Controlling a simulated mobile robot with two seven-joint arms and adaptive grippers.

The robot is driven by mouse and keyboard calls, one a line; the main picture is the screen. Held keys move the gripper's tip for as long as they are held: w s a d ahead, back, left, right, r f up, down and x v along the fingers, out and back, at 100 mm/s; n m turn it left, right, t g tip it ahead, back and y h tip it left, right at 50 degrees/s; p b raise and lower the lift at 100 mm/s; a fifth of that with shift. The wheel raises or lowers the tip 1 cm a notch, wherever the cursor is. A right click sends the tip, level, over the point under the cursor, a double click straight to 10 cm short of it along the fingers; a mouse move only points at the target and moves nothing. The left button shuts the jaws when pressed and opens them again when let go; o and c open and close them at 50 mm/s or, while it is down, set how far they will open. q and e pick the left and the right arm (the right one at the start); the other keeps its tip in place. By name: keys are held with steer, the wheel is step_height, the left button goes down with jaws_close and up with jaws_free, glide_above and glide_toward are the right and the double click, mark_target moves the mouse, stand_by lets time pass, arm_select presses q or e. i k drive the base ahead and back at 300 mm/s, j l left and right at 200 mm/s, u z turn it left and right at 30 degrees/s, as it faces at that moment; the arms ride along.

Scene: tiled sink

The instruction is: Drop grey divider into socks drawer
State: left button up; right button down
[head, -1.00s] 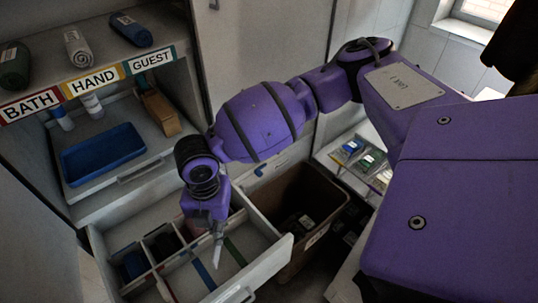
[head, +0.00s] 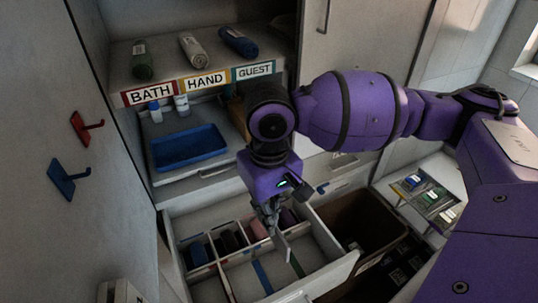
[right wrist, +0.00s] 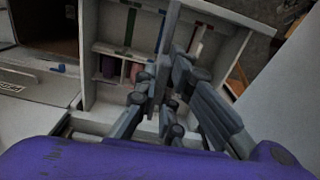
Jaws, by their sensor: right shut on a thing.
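My right gripper (head: 270,212) is over the open drawer and shut on the grey divider (head: 284,246), a thin light-grey plate that hangs upright below the fingers. In the right wrist view the gripper (right wrist: 165,95) is in front of the drawer, and its fingers partly hide the divider. The open drawer (head: 330,274) has a row of small compartments at the back holding dark, red and blue rolled items. Its front part is bare, with red, blue and green strips on the floor. I cannot tell whether the divider touches the drawer. My left gripper is not in view.
A brown bin (head: 350,222) stands right of the drawer. A blue tray (head: 187,147) sits on the pull-out shelf above, under the BATH, HAND and GUEST labels. Red (head: 86,128) and blue (head: 66,178) hooks are on the left wall.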

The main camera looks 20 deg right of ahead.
mark_target(236, 213)
steer(key=l+u, duration=0.35)
steer(key=k+l+u, duration=0.1)
steer(key=l+u, duration=0.15)
steer(key=u, duration=0.15)
steer(key=k+l+u, duration=0.1)
steer(key=l+u, duration=0.25)
steer(key=j, duration=0.1)
